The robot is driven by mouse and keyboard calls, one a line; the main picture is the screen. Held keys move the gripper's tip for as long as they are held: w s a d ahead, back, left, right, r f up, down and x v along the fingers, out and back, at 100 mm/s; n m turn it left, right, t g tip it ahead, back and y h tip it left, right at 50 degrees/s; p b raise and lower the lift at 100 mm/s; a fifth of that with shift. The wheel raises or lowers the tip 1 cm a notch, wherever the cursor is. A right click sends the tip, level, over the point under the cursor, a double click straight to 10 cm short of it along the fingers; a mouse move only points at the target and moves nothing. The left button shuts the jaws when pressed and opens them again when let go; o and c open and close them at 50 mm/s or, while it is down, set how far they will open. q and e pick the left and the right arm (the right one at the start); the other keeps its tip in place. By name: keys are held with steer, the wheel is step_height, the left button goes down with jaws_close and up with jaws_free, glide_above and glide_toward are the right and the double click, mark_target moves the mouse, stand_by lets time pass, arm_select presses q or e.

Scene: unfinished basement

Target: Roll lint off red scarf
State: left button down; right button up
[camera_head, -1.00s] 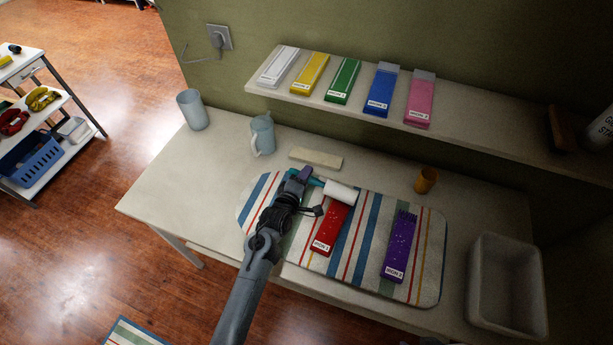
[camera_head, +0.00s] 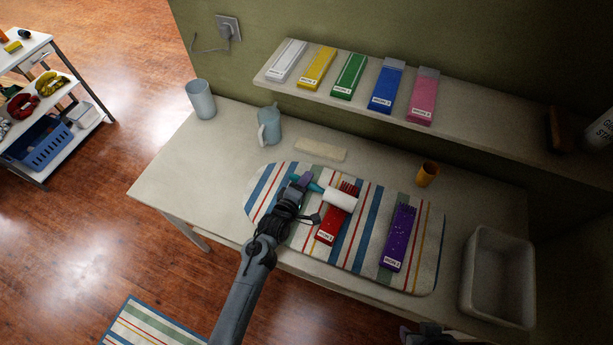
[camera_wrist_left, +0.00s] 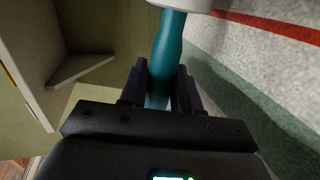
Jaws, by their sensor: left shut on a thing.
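The red scarf (camera_head: 331,225) lies folded on the striped mat (camera_head: 285,195), its labelled end toward the front edge and its fringe at the far end. My left gripper (camera_head: 301,184) is shut on the teal handle of the lint roller, which also shows between the fingers in the left wrist view (camera_wrist_left: 167,60). The white roller head (camera_head: 341,199) lies across the red scarf just below the fringe; I cannot tell whether it touches. It hides part of the scarf. A small dark part of mine, possibly the right gripper (camera_head: 428,335), shows at the bottom edge.
A purple scarf (camera_head: 399,238) with pale specks lies to the right on the mat. An orange cup (camera_head: 427,174), a blue pitcher (camera_head: 270,126), a grey cup (camera_head: 201,99) and an empty bin (camera_head: 477,262) stand around it. A shelf holds several folded scarves.

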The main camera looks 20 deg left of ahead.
arm_select(q)
steer(key=shift+s+d+f+p, duration=0.15)
steer(key=shift+s+p, duration=0.15)
steer(key=shift+s, duration=0.4)
steer(key=shift+s+d+p, duration=0.15)
steer(key=shift+s+p, duration=0.15)
steer(key=shift+s, duration=0.35)
steer(key=shift+s+a+f, duration=0.1)
steer(key=shift+s+a, duration=0.15)
steer(key=shift+s, duration=0.75)
steer(key=shift+s+a, duration=0.2)
steer(key=shift+s, duration=0.8)
steer(key=shift+s+a, duration=0.2)
steer(key=shift+s, duration=0.75)
steer(key=shift+s+a, duration=0.2)
steer(key=shift+s, duration=0.7)
steer(key=shift+a+f, duration=0.1)
steer(key=shift+f, duration=0.15)
steer(key=shift+w+n, duration=0.3)
